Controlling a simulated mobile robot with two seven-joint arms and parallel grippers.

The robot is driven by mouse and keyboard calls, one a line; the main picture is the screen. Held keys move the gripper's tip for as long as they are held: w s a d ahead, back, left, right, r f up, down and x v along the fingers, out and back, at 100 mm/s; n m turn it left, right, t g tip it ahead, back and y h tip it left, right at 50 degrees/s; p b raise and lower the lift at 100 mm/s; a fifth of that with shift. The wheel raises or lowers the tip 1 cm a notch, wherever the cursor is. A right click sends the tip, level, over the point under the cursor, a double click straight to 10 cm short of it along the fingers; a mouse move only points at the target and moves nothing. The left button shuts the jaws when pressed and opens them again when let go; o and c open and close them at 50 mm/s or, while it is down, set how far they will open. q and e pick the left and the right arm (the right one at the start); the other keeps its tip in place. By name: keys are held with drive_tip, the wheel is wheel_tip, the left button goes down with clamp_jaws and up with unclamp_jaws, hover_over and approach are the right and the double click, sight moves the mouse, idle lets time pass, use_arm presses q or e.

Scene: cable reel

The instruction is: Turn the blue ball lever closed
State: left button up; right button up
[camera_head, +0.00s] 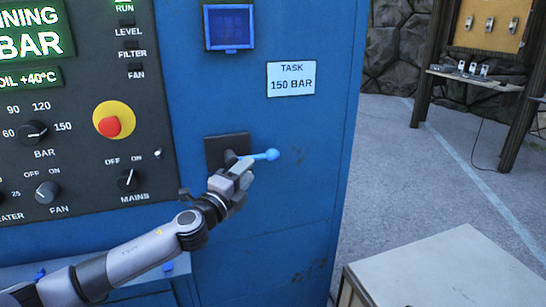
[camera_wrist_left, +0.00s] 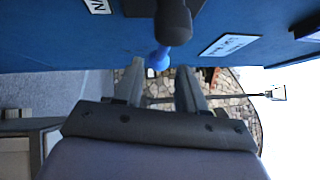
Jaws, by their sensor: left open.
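The blue ball lever (camera_head: 271,154) sticks out to the right, about level, from a dark square plate (camera_head: 213,152) on the blue cabinet front. In the left wrist view the blue ball (camera_wrist_left: 159,58) shows beside its dark round hub (camera_wrist_left: 173,22). My left gripper (camera_head: 243,169) is just below and in front of the lever, close to the hub. In the left wrist view my left gripper (camera_wrist_left: 160,82) has its two fingers apart, with the ball beyond and between their tips. I cannot tell whether a finger touches the lever. The gripper hides part of the lever's inner end. My right gripper is not in view.
A control panel (camera_head: 90,165) with knobs and a red button (camera_head: 110,126) is left of the lever. A white "TASK 150 BAR" label (camera_head: 291,79) is above right. A pale box-like top (camera_head: 440,275) stands at lower right. The cabinet face right of the ball is clear.

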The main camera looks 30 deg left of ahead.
sight(257, 159)
use_arm(q)
drive_tip(key=shift+w+a+r+p, duration=0.1)
drive_tip(key=shift+w+r+p, duration=0.1)
drive_tip(key=shift+w, duration=1)
drive_tip(key=shift+w+a+r+p, duration=0.1)
drive_tip(key=shift+w+r+p, duration=0.1)
drive_tip(key=shift+w, duration=1)
drive_tip(key=shift+w+a+r+p, duration=0.1)
drive_tip(key=shift+w+r, duration=0.1)
drive_tip(key=shift+w, duration=1)
clamp_jaws()
